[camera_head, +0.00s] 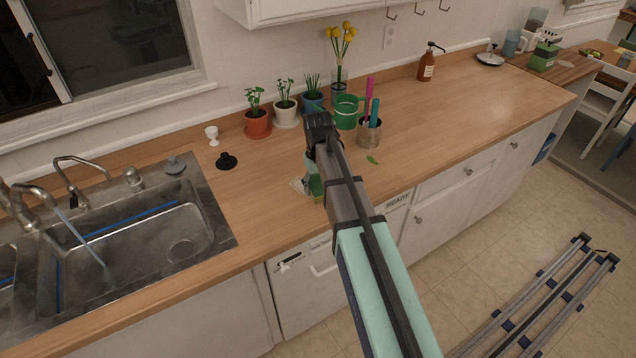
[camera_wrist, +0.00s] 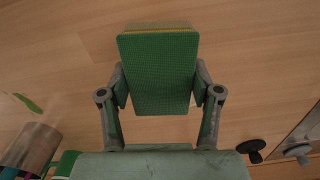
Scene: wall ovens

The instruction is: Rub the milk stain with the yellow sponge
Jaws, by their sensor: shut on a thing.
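The sponge (camera_wrist: 158,72) is held between my gripper's two fingers (camera_wrist: 160,92) in the wrist view. Its green scouring side faces the camera, with a thin yellow edge along the top. In the head view my arm covers most of the gripper, and a bit of the green sponge (camera_head: 316,186) shows low over the wooden counter. A pale whitish patch (camera_head: 299,186), apparently the milk stain, shows just left of the sponge. I cannot tell whether the sponge touches the counter or the stain. No stain stands out clearly in the wrist view.
A wet sink (camera_head: 150,228) with running water lies left. A black stopper (camera_head: 226,161) and white egg cup (camera_head: 212,135) stand nearby. Potted plants, a green mug (camera_head: 347,111) and a utensil cup (camera_head: 369,133) stand behind.

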